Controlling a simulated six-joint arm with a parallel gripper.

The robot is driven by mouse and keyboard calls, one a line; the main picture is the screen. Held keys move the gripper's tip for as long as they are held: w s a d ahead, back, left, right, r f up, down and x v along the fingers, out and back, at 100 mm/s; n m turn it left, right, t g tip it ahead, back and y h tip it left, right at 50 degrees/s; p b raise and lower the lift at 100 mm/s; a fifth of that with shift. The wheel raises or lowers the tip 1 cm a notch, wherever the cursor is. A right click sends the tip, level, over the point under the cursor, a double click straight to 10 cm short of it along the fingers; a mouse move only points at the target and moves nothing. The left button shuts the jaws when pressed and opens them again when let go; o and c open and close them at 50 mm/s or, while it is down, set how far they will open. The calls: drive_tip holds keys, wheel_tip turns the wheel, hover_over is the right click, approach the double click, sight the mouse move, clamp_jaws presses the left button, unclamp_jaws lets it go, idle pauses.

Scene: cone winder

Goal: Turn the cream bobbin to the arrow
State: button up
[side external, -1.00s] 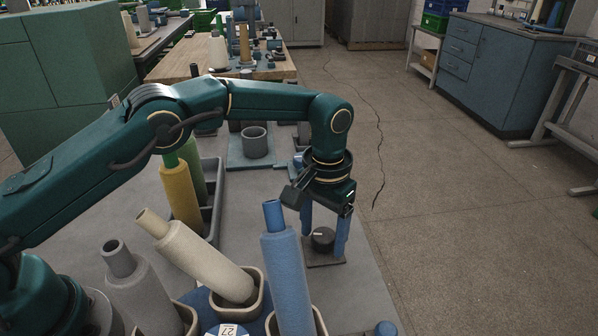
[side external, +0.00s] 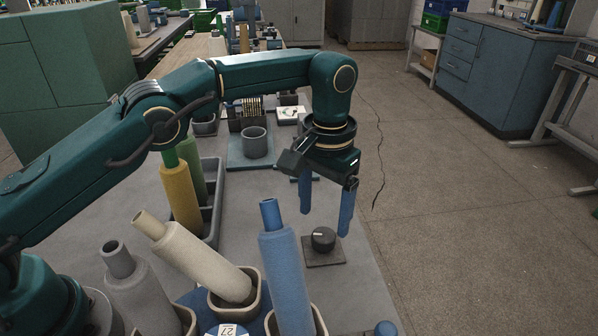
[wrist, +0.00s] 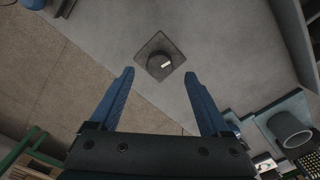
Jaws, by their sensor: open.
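The cream bobbin (side external: 200,260) leans up and left in a pale cup (side external: 236,304) at the bottom of the side view. A blue bobbin (side external: 285,275) and a grey bobbin (side external: 140,290) lean in cups on either side of it. Part of a blue disc (side external: 190,303) shows under the cups. A black knob (side external: 323,239) with a white mark sits on a dark square plate (side external: 324,257). It also shows in the wrist view (wrist: 158,66). My gripper (side external: 324,222) is open and empty above the knob, its fingers clear of it. I cannot make out an arrow.
A yellow bobbin (side external: 180,200) and a green one stand in a grey tray (side external: 215,215) left of my gripper. A grey cup (side external: 255,142) stands on a plate behind. The grey table is bare around the knob plate.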

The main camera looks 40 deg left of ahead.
sight(323, 235)
drive_tip(key=m, duration=0.4)
drive_tip(key=shift+r+m, duration=0.1)
drive_tip(key=shift+m, duration=0.3)
drive_tip(key=m, duration=0.2)
drive_tip(key=shift+w+m, duration=0.15)
drive_tip(key=shift+m, duration=0.15)
drive_tip(key=shift+f, duration=2.7)
